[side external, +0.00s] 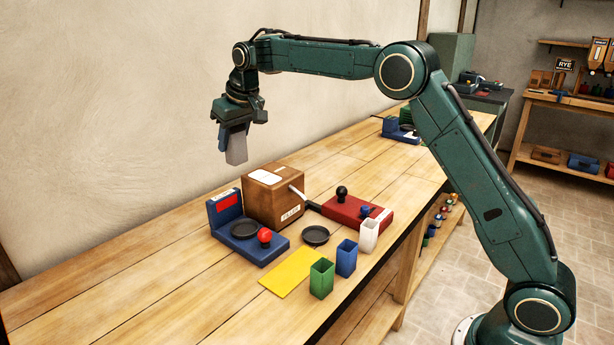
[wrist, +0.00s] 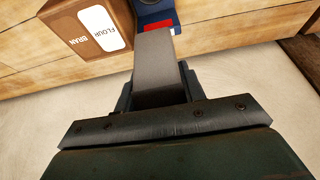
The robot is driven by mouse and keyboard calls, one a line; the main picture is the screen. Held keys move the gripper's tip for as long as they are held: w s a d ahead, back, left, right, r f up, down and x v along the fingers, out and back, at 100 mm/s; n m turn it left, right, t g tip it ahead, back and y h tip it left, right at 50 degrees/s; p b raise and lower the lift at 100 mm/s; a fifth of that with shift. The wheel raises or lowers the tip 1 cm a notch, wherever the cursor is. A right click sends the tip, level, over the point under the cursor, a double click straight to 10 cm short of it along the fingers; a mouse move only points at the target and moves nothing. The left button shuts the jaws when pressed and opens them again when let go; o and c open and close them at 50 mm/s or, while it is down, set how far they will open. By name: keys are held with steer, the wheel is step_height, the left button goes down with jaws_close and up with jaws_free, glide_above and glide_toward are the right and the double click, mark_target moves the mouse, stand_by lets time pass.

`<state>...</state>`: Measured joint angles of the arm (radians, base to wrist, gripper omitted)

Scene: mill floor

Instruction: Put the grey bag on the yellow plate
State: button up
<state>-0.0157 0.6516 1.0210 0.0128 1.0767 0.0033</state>
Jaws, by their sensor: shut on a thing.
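My gripper (side external: 234,136) is shut on the grey bag (side external: 237,151), a small grey block-like shape. It holds the bag high above the table, over the back side near the wall, above the blue scale and the wooden box. In the wrist view the grey bag (wrist: 156,65) sticks out from between the jaws; the fingertips are partly hidden. The yellow plate (side external: 290,275) is a flat yellow rectangle lying on the table toward the front, well below my gripper and to its right. Nothing lies on its visible surface.
A blue scale (side external: 262,250) with a red knob stands beside the plate. Behind is a brown wooden box (side external: 272,205) with a crank. A dark dish (side external: 316,235), a red base (side external: 345,209) and green (side external: 321,279), blue (side external: 346,258) and white (side external: 368,236) cups stand nearby. The table's left is clear.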

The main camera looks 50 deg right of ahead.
stand_by(0.4)
steer(key=shift+s+d, duration=0.15)
steer(key=shift+s, duration=0.55)
steer(key=s+d+f+m+h, duration=0.1)
steer(key=s+d+m, duration=0.1)
steer(key=s, duration=0.6)
steer(key=s+d+f+m, duration=0.1)
steer(key=s+d+m, duration=0.1)
steer(key=s, duration=0.6)
steer(key=shift+f+m+h, duration=0.3)
steer(key=shift+f+h, duration=0.05)
steer(key=shift+h, duration=0.05)
steer(key=shift+s, duration=0.1)
step_height(320, 180, down, 16)
steer(key=shift+r, duration=0.15)
steer(key=shift+f, duration=2.15)
steer(key=shift+f, duration=0.1)
